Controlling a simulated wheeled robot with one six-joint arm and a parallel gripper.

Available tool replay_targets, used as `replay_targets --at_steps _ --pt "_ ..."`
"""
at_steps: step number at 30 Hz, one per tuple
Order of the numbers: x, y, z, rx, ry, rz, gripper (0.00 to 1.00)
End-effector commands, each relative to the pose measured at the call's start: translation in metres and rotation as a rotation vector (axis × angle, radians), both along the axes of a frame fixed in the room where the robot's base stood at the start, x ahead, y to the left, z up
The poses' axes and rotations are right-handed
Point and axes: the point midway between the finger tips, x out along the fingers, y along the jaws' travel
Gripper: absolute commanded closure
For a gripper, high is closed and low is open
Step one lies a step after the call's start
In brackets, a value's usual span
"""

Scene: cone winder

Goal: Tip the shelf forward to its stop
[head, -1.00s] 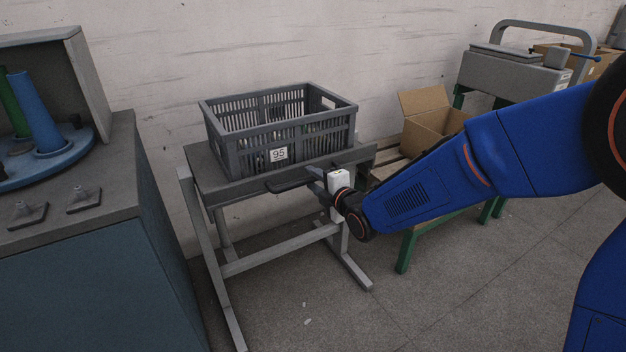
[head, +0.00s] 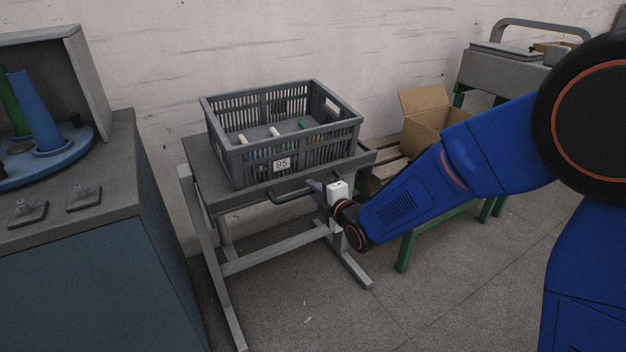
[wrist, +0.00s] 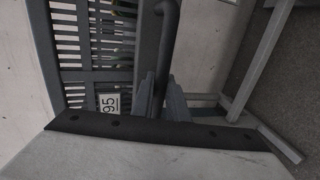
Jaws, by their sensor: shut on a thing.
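The shelf (head: 230,201) is a grey board on a grey metal stand, and it slopes down toward its front edge. A dark bar handle (head: 285,196) sticks out from that edge. My gripper (head: 317,186) is shut on the handle near its right end; the wrist view shows the handle (wrist: 167,50) running up from between the two fingers (wrist: 160,95). A grey slatted crate (head: 232,165) labelled 95 sits on the shelf, tilted with it. Several cones or tubes (head: 275,132) show inside. Whether the shelf touches a stop cannot be seen.
A blue-grey cabinet (head: 85,270) with a blue turntable (head: 60,165) stands at the left. A cardboard box (head: 425,125) on a pallet over a green frame (head: 405,248) is at the right. The wall is close behind; floor in front is clear.

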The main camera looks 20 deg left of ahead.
Motion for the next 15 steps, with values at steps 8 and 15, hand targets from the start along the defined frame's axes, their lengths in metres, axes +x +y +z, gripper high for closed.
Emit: replay_targets --at_steps 8,15 --pt "0.002 0.002 -0.052 -0.005 0.005 0.0 1.0" --pt "0.003 0.004 -0.068 -0.003 0.003 0.0 1.0"
